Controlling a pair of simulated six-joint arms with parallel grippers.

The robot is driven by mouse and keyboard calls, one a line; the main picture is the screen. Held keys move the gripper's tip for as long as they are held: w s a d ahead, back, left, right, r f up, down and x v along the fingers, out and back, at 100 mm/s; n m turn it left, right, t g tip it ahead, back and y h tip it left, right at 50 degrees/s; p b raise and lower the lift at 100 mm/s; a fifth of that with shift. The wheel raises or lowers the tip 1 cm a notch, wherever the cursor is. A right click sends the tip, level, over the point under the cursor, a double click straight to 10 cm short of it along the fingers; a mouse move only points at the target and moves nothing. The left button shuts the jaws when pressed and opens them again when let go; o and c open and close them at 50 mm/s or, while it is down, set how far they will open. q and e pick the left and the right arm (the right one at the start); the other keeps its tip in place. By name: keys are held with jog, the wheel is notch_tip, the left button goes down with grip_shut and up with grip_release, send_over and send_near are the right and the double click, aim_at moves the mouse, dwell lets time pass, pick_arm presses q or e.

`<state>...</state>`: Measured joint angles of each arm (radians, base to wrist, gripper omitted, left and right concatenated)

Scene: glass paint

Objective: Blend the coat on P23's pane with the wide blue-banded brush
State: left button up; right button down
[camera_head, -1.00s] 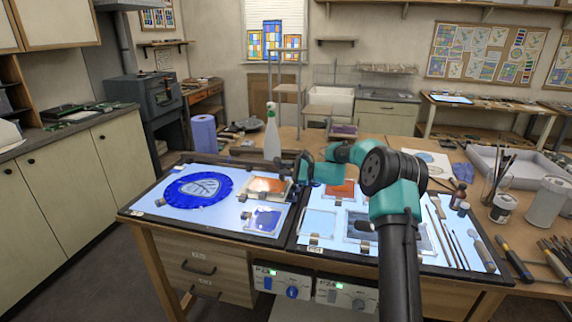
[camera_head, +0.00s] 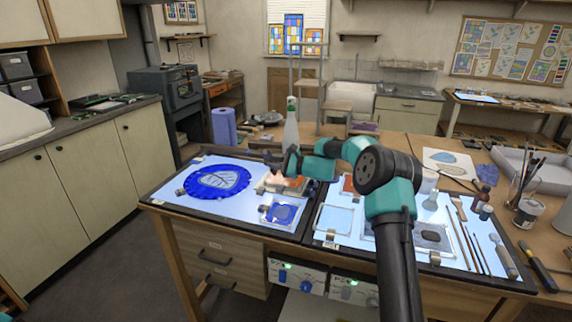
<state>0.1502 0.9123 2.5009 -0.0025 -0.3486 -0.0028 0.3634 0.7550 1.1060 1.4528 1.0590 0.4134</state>
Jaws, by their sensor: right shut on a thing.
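My right gripper (camera_head: 275,162) hangs over the back right part of the left light panel (camera_head: 165,205), by a small pane with an orange-red coat (camera_head: 296,183). It is shut on a thin thing, probably the brush, that is mostly hidden by the gripper; no blue band can be made out. A pale patch shows just below the fingers, and I cannot tell whether the tip touches the pane. A blue-coated pane (camera_head: 281,213) lies in front of it. No P23 label is readable. My left gripper is out of view.
A white spray bottle (camera_head: 290,130) stands behind. The right panel holds a clear pane (camera_head: 334,220), a grey pane and several tools. Jars and a brush pot (camera_head: 522,185) stand at the right.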

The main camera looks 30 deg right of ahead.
jog(key=shift+x, duration=1.15)
jog(key=shift+s+f, duration=0.1)
jog(key=shift+f, duration=0.05)
jog(key=shift+d, duration=0.1)
jog(key=shift+f, duration=0.45)
dwell(0.6)
jog(key=shift+s+d, duration=0.1)
jog(key=shift+s, duration=0.05)
jog(key=shift+v, duration=1.35)
jog(key=shift+s+d, duration=0.1)
jog(key=shift+v, duration=1.4)
jog(key=shift+s+d, duration=0.1)
